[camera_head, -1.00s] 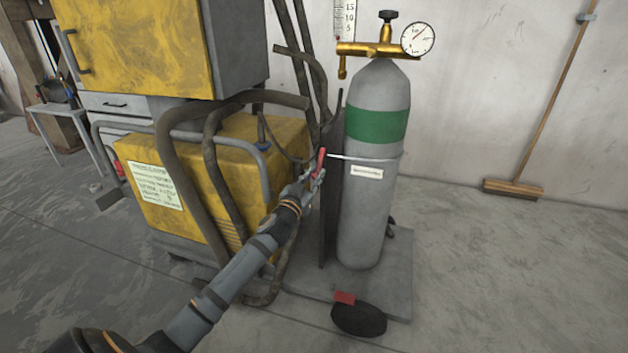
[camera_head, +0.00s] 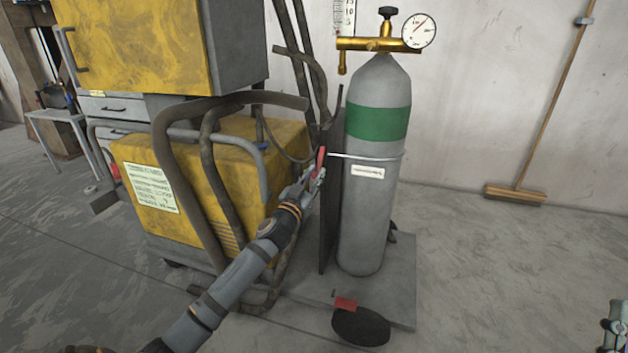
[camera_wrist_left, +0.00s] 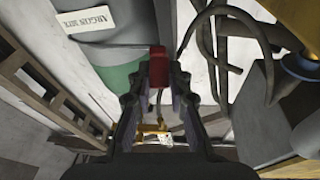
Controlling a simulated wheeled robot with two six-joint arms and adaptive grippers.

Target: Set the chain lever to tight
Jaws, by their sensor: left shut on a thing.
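The chain lever is a small red handle (camera_head: 321,157) at the left end of the chain (camera_head: 362,157) around the gas cylinder (camera_head: 367,215). My left gripper (camera_head: 316,176) is at the lever, its fingers closed around the handle. In the left wrist view the red lever (camera_wrist_left: 158,62) sits between the two fingertips (camera_wrist_left: 158,78). The cylinder is grey with a green band and stands upright. Part of the lever is hidden by the fingers. A bit of my right arm shows at the lower right edge of the head view; its fingertips cannot be made out.
The cylinder stands on a grey cart base (camera_head: 400,287) with a black wheel (camera_head: 360,327). A yellow machine (camera_head: 190,170) with thick hoses stands close on the left. A brass regulator (camera_head: 378,44) tops the cylinder.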

